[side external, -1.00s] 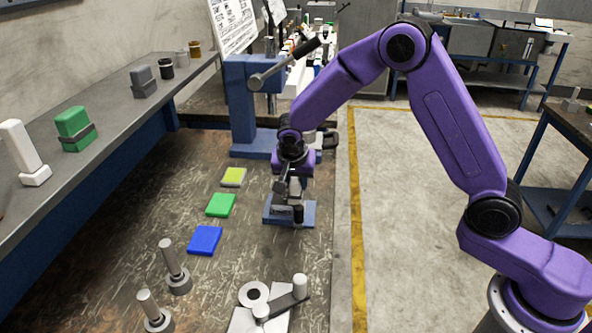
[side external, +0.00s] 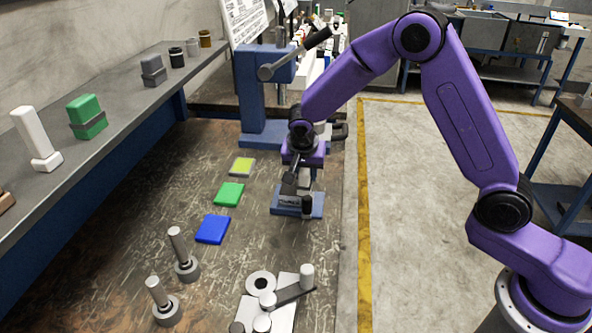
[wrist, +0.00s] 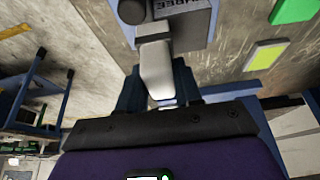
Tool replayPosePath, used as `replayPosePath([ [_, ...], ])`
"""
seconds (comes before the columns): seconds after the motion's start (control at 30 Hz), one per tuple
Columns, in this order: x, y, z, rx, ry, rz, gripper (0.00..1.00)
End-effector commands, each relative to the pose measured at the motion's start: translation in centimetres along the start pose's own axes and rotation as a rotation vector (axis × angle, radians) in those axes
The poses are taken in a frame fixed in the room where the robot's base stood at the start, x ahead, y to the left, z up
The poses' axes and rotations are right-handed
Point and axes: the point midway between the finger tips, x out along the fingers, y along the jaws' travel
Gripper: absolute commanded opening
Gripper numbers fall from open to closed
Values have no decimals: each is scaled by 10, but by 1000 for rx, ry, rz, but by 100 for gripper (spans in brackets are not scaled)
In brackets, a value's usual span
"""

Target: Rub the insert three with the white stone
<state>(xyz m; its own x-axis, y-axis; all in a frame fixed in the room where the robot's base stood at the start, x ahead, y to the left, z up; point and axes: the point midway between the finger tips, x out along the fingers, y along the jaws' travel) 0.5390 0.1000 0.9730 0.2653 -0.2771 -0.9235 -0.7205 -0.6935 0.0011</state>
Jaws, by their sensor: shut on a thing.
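My gripper (side external: 292,186) is low over the blue fixture plate (side external: 316,209) at the right side of the bench. In the wrist view, my gripper (wrist: 158,92) is shut on a pale white piece (wrist: 157,68) between its dark fingers. A grey insert (wrist: 195,28), with lettering that reads THREE, lies right beside the piece at the top of that view. I cannot tell whether the two touch. In the side view the fingers largely hide the insert and the held piece. A white upright block with a foot (side external: 36,138) stands on the shelf.
Blue (side external: 213,229), green (side external: 229,194) and yellow (side external: 242,167) pads lie left of the fixture. Two upright posts (side external: 182,252) and a metal linkage (side external: 276,305) stand nearer. A blue press (side external: 250,95) rises behind. The shelf also holds a green block (side external: 88,115).

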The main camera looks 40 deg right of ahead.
Motion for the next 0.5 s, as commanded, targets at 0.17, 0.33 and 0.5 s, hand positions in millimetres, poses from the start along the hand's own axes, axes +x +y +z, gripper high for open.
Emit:
replayPosePath([
  [0.17,-24,-1,-10,3,0,-3,1],
  [0.33,-38,-1,-16,2,0,-3,1],
  [0.5,-52,-2,-22,2,1,-4,1],
])
